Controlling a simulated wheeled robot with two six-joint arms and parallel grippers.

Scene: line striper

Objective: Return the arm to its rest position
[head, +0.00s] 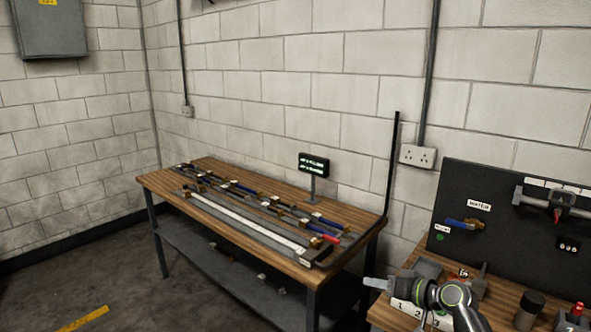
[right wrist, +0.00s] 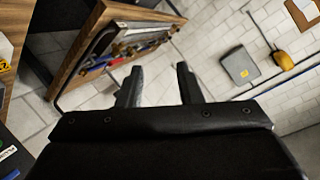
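My right arm comes in at the bottom right of the head view, over the near right workbench. Its gripper (head: 376,284) points left, with the fingertips close to that bench's left edge. In the right wrist view the two dark fingers of the right gripper (right wrist: 157,82) stand apart with nothing between them, so it is open and empty. It touches nothing that I can see. My left arm and gripper are not in view.
A wooden workbench (head: 160,181) with a long rail, several clamps and a small display (head: 313,165) stands at the wall. A dark tool panel (head: 470,262) stands behind the near bench (head: 498,306), which holds a dark cylinder (head: 529,308). The floor (head: 75,275) at left is clear.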

